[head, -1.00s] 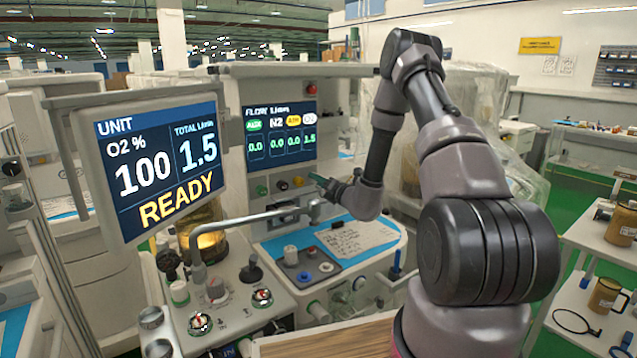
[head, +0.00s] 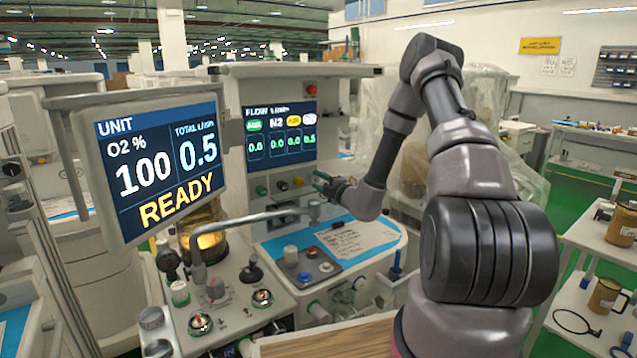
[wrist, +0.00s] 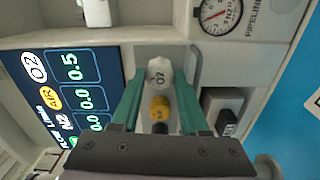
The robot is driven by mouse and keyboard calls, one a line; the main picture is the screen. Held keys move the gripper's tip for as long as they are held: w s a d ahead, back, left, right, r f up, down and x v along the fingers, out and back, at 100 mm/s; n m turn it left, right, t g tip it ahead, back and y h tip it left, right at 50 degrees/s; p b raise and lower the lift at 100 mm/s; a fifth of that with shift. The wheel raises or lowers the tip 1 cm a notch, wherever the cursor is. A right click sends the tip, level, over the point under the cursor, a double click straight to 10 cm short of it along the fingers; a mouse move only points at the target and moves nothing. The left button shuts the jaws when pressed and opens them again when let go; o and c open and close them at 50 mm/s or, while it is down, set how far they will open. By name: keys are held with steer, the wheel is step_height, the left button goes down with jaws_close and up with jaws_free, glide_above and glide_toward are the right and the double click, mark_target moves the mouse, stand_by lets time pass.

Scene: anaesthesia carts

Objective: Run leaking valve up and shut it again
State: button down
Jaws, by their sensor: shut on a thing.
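My gripper (wrist: 160,78) is shut on the white O2 knob (wrist: 158,72), with one teal finger on each side of it in the wrist view. In the head view my gripper (head: 322,180) is at the right end of the knob row, and its fingers hide that knob. The yellow knob (wrist: 158,108) sits beside the O2 knob, between my fingers; it also shows in the head view (head: 298,182). The flow screen (head: 281,132) reads 0.5 in the O2 column and 0.0 in the others. The unit screen (head: 160,170) reads O2 100, total 0.5, READY.
A pressure gauge (wrist: 218,14) and a black-and-white block (wrist: 222,105) lie close beside my gripper. A grey bent pipe (head: 240,222) crosses below the knobs. A blue worktop with a paper sheet (head: 350,238) lies below my gripper.

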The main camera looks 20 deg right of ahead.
steer(key=shift+m, duration=0.5)
steer(key=shift+c, duration=2)
jaws_free()
steer(key=shift+s, duration=0.1)
steer(key=v, duration=1)
steer(key=shift+s+d, duration=0.2)
steer(key=shift+s, duration=0.1)
